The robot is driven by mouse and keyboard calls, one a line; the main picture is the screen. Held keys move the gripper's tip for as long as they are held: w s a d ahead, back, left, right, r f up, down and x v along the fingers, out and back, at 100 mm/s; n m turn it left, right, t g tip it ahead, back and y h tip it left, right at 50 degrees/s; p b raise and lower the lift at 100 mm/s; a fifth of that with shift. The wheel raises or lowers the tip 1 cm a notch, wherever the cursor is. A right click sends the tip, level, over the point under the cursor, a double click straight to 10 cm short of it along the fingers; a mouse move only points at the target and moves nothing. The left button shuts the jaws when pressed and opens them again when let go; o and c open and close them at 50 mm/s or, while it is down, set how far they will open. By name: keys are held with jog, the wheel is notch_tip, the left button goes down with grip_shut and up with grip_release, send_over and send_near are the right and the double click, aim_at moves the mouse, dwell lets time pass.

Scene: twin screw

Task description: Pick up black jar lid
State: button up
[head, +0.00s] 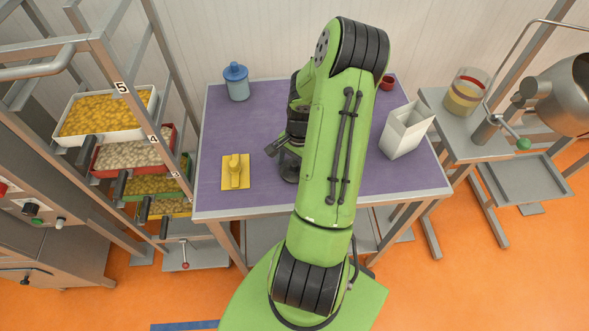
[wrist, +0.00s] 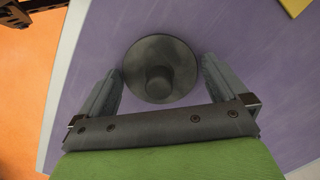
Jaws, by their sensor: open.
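The black jar lid (wrist: 160,55) is a dark round disc with a raised knob in its middle. It lies on the purple table top (wrist: 235,50) in the wrist view. My gripper (wrist: 161,82) is open, with one finger on each side of the lid's near part. The lid's knob is between the fingers, and I cannot tell whether either finger touches the rim. In the head view the lid (head: 289,171) shows as a dark patch beside my green arm, which hides part of it. My gripper (head: 279,147) is partly hidden there too.
A blue jar (head: 237,83) stands at the back left of the table. A yellow block-like item (head: 236,172) lies to the left of my gripper. A white open box (head: 406,130) and a small red item (head: 386,83) are on the right. A rack with food trays stands at left.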

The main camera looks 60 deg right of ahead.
jog(key=shift+r, duration=0.15)
jog(key=c, duration=0.8)
